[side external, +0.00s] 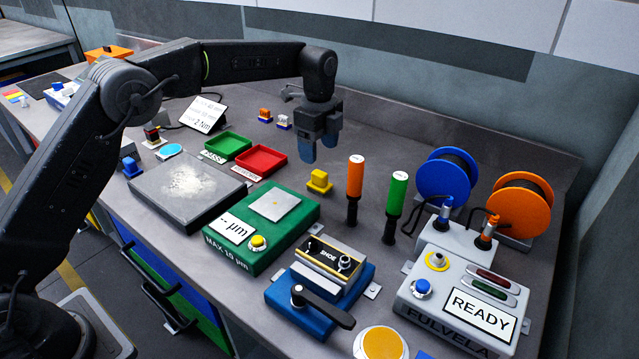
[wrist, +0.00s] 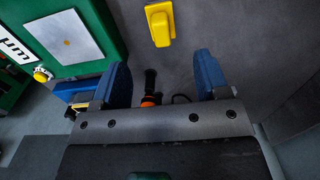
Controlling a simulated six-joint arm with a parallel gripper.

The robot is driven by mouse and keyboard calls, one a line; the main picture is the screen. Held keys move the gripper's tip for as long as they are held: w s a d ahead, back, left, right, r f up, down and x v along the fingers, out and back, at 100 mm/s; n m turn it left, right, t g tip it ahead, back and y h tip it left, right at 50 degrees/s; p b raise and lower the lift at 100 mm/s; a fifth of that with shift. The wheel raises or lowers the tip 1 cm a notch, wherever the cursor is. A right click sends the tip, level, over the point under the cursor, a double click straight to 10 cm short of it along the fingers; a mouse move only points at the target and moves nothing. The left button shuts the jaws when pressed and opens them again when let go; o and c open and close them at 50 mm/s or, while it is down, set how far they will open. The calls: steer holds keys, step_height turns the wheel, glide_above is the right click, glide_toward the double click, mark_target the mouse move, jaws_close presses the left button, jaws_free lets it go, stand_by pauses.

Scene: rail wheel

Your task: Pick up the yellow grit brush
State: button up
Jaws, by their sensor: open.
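The yellow grit brush (side external: 319,182) is a small yellow block on a wider yellow base. It stands on the grey bench, right of the red tray and behind the green gauge box. My gripper (side external: 318,146) is above the bench near the brush, with blue fingers apart and nothing between them. In the wrist view the brush (wrist: 160,24) lies at the top, beyond the fingertips of my open gripper (wrist: 162,68). The gap between fingers and brush is clear.
An orange-handled tool (side external: 355,176) and a green-handled tool (side external: 397,194) stand upright just right of the brush. The green gauge box (side external: 290,238), red tray (side external: 262,160) and green tray (side external: 228,146) are to the left. Blue and orange reels (side external: 519,208) stand at right.

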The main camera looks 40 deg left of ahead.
mark_target(320, 173)
step_height(320, 173, down, 10)
steer(key=shift+w+r, duration=0.1)
steer(key=shift+r, duration=0.05)
stand_by(0.4)
steer(key=shift+c, duration=0.5)
steer(key=c, duration=0.9)
